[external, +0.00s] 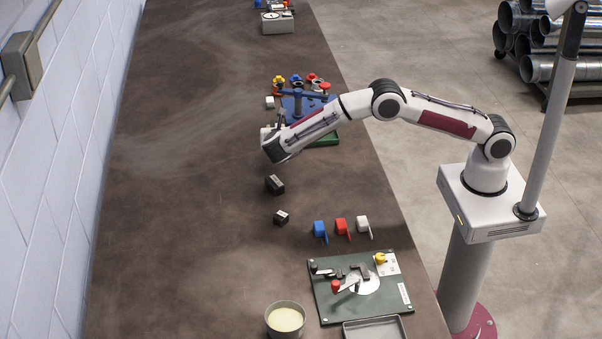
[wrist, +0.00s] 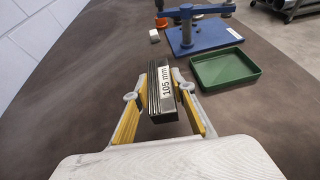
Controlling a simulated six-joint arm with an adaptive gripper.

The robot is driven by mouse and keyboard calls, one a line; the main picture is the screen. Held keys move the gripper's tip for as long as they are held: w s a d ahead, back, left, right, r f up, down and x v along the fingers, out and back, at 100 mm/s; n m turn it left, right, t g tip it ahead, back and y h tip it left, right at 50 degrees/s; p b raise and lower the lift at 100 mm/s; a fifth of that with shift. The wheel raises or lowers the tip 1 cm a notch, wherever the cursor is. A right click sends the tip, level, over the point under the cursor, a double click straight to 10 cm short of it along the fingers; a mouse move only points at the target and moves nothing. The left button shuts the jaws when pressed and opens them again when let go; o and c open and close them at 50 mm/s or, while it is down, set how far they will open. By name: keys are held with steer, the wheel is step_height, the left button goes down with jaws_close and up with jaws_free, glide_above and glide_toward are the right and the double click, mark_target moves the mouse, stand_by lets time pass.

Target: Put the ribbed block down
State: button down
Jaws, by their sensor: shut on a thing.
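The ribbed block (wrist: 164,92) is dark, with grooves along its length and a white label reading "105 mm". In the wrist view it sits between the yellow pads of my gripper (wrist: 160,88), which is shut on it. The block points away from the wrist, over the brown bench. I cannot tell whether its underside touches the bench. In the external view my wrist is over the middle of the bench, left of the green tray, and largely hides the gripper and block.
The blue press (external: 297,101) and green tray (wrist: 225,68) stand to the right, with a small white cube (wrist: 154,36) nearby. A green fixture board (external: 325,306) is at the front. The bench's left side is clear.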

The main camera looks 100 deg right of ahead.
steer(key=w+r, duration=0.1)
steer(key=w+r+n+t, duration=0.1)
steer(key=shift+w+d+r, duration=0.15)
steer(key=shift+w+r, duration=0.05)
steer(key=shift+w, duration=0.1)
steer(key=shift+f, duration=0.1)
stand_by(0.3)
steer(key=shift+f, duration=3.05)
steer(key=shift+f, duration=1.85)
steer(key=shift+f, duration=0.2)
